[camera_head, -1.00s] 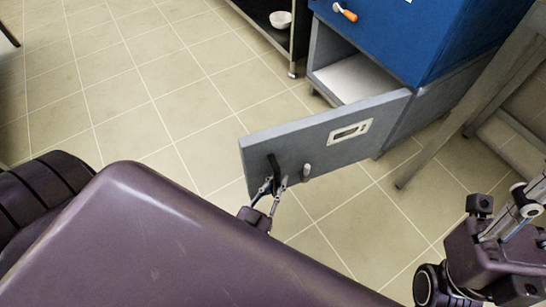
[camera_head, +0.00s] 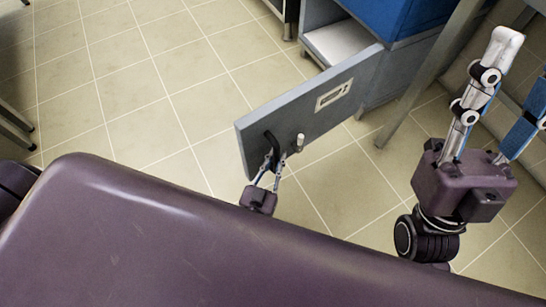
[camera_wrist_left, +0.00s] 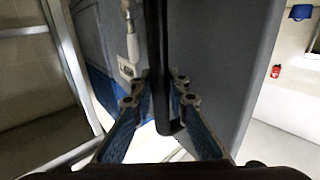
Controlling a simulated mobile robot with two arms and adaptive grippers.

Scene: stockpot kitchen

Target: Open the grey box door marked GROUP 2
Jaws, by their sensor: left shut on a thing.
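The grey box door (camera_head: 318,108) stands swung well out from the grey box (camera_head: 318,37). Its label plate (camera_head: 334,95) is too small to read. A black handle (camera_head: 271,146) is near the free edge, with a pale peg (camera_head: 300,142) beside it. My left gripper (camera_head: 269,174) is shut on the handle. In the left wrist view, its fingers (camera_wrist_left: 158,104) close around the black handle bar (camera_wrist_left: 158,45), beside the grey door face (camera_wrist_left: 215,60). My right gripper (camera_head: 525,70) is raised at the right, fingers apart and empty, one fingertip cut off by the frame.
A blue cabinet (camera_head: 400,15) sits on top of the grey box. A grey slanted leg (camera_head: 415,80) stands right of the box. Tiled floor (camera_head: 150,110) is clear left of the door. Dark furniture legs (camera_head: 15,125) show at the left edge.

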